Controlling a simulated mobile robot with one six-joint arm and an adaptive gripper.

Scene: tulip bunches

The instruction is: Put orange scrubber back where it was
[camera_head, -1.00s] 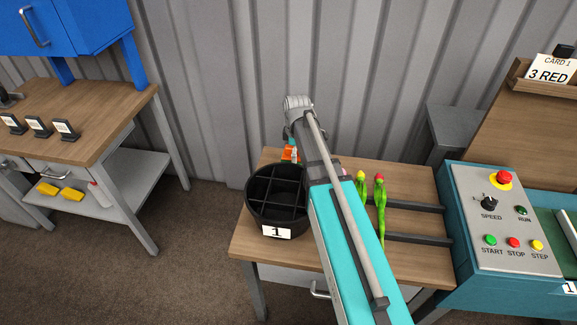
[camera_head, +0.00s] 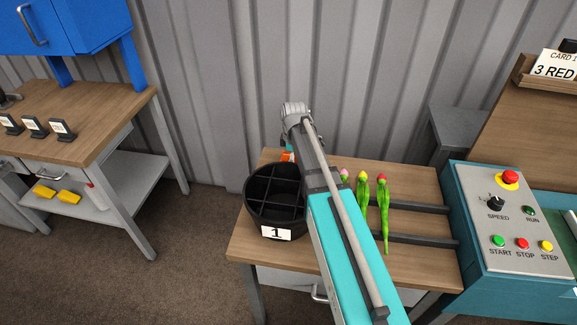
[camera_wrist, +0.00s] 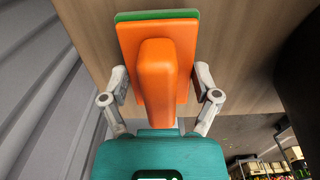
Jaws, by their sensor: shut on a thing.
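The orange scrubber (camera_wrist: 182,40) fills the upper middle of the wrist view. It has a flat orange plate with a raised orange handle and a green layer along its far edge. My gripper (camera_wrist: 160,88) has one finger on each side of it and is shut on it. In the head view only a small orange piece of the scrubber (camera_head: 287,156) shows at the back left of the wooden table (camera_head: 410,262), behind the black bucket. My arm hides the rest of it and the fingers. I cannot tell whether it touches the table.
The black divided bucket (camera_head: 251,212) labelled 1 stands just left of my arm. Tulips with yellow and red heads (camera_head: 384,205) lie on dark rails to the right. A control panel (camera_head: 512,225) is farther right. A workbench with yellow blocks (camera_head: 68,197) on its shelf is at left.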

